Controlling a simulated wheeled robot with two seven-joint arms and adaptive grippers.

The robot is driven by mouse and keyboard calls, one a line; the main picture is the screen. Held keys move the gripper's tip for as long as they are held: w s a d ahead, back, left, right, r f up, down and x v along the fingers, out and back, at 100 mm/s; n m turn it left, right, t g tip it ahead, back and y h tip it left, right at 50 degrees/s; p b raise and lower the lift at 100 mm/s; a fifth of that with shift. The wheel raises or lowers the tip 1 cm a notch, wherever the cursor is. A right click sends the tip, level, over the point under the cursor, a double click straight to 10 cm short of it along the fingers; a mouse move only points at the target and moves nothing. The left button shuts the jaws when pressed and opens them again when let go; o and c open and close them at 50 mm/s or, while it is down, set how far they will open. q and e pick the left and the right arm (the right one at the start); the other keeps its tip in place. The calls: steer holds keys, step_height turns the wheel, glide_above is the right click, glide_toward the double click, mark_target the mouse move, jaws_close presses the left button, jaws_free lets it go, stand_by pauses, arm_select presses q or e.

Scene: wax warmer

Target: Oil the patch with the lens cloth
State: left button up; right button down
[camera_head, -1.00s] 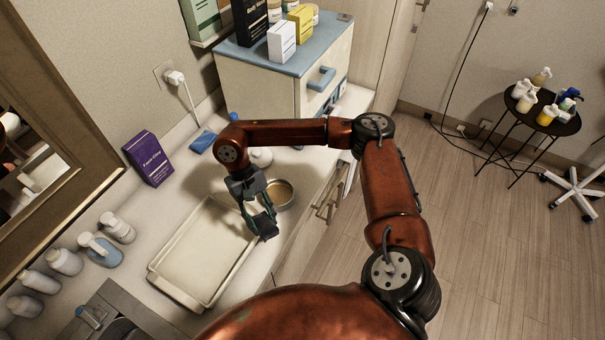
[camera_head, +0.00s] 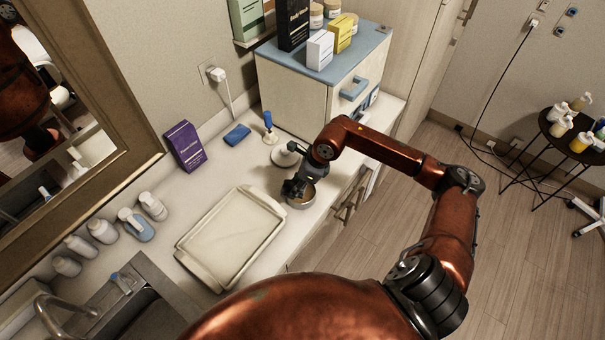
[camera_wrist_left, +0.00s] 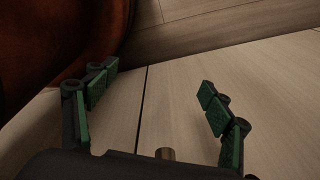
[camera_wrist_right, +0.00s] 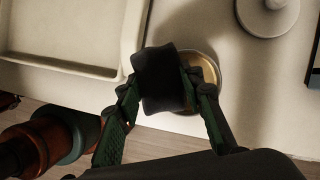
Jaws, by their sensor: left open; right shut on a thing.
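My right gripper (camera_head: 293,188) is shut on a dark, folded pad (camera_wrist_right: 160,82), which looks like the lens cloth. In the head view the gripper is over the small round metal dish (camera_head: 304,203), whose inside is amber. In the right wrist view the pad overlaps the left part of the dish (camera_wrist_right: 208,72); I cannot tell if they touch. My left gripper (camera_wrist_left: 155,105) is open and empty in its wrist view, facing a pale wood surface; it is out of the head view. I cannot make out a distinct patch.
An empty cream tray (camera_head: 222,250) lies left of the dish. A white round object (camera_head: 287,157), a blue-handled item (camera_head: 268,124) and a blue block (camera_head: 237,135) are behind. A purple box (camera_head: 185,147) stands by the wall. A drawer cabinet (camera_head: 300,97) stands at the back.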

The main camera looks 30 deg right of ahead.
arm_select(q)
steer(key=shift+s+a+f+b, duration=0.1)
steer(key=shift+s+f+b, duration=0.4)
steer(key=shift+f+b, duration=0.25)
arm_select(e)
steer(key=shift+w+d+f+m+t+h, duration=0.15)
steer(key=shift+w+d+f+m+h, duration=0.1)
steer(key=shift+d+f+m, duration=0.45)
steer(key=shift+w+d+f+m+t+h, duration=0.25)
steer(key=shift+d+f+m, duration=0.2)
steer(key=shift+f+m, duration=0.45)
steer(key=shift+w+d+f+m+t+h, duration=0.1)
steer(key=shift+d+f+m+h, duration=0.2)
steer(key=shift+d+f+m, duration=0.35)
arm_select(q)
steer(key=shift+r, duration=0.1)
arm_select(e)
steer(key=shift+a, duration=0.1)
arm_select(q)
steer(key=shift+f+b, duration=0.7)
steer(key=shift+b, duration=0.05)
arm_select(e)
steer(key=shift+f, duration=0.7)
arm_select(q)
steer(key=shift+w+r+p, duration=0.15)
steer(key=shift+r+p, duration=1.45)
arm_select(e)
step_height(320, 180, up, 7)
